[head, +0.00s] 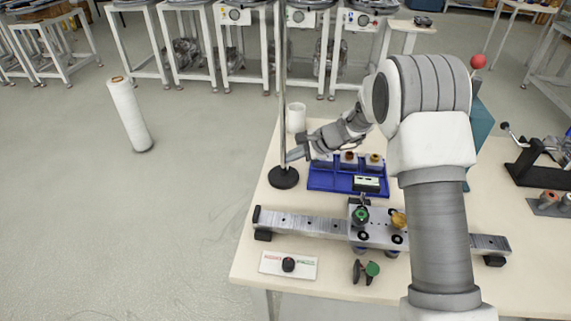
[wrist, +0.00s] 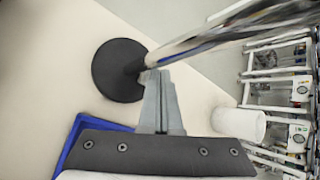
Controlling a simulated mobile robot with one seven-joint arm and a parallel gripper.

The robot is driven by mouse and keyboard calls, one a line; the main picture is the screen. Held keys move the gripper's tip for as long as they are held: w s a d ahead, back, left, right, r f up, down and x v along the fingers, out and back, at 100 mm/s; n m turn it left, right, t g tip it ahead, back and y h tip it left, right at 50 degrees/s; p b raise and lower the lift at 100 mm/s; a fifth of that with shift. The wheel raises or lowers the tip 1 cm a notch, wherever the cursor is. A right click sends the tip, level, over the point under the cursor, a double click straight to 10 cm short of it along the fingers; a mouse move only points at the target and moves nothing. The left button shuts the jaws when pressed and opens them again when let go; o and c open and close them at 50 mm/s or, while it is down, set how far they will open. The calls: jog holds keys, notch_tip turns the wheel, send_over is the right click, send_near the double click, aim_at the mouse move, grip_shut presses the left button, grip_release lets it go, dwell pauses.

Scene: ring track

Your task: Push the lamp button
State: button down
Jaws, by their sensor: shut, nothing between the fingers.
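The lamp shows as a black round base (head: 284,178) with a thin metal pole (head: 283,80) rising out of the top of the head view. Its upper end is out of view, and I cannot make out a button. In the wrist view, the base (wrist: 112,70) lies left of the fingertips and the pole (wrist: 225,36) runs to the upper right. My gripper (head: 291,155) is shut and empty, its fingertips at the lower pole, above the base. It also shows in the wrist view (wrist: 155,76). I cannot tell whether the tips touch the pole.
A white cup (head: 296,117) stands behind my gripper. A blue tray (head: 325,182) with several parts lies right of the lamp. A metal rail (head: 310,225) and a panel with a black knob (head: 288,264) lie nearer. A white cylinder (head: 129,115) stands on the floor at left.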

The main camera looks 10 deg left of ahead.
jog(key=shift+r, duration=0.4)
notch_tip(320, 180, up, 6)
jog(key=p, duration=0.4)
dwell(0.6)
